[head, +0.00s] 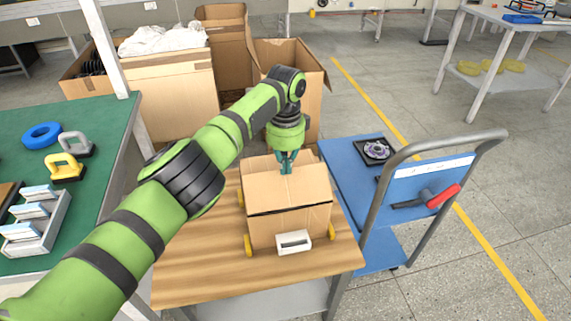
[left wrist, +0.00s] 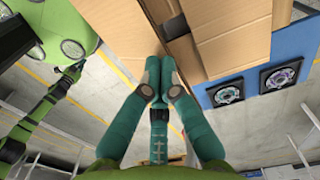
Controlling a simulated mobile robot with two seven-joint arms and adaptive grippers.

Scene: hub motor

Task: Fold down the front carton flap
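A brown cardboard carton (head: 288,228) stands on a wooden-topped table. Its front upper panel (head: 280,193) slopes above a dark line along the front top edge; I cannot tell exactly how far this flap is folded. My left gripper (head: 286,169) points down at the carton's top, toward the back of that panel. In the left wrist view, the teal fingertips (left wrist: 160,82) are together beside the cardboard (left wrist: 225,40), with nothing visible between them. Whether they touch the carton is unclear. My right gripper does not show.
Yellow clips (head: 248,245) and a white piece (head: 294,241) sit at the carton's base. A blue cart (head: 345,180) with a grey handle and a motor part (head: 376,149) is at right. A green bench (head: 95,115) is at left. Large open boxes (head: 170,90) stand behind.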

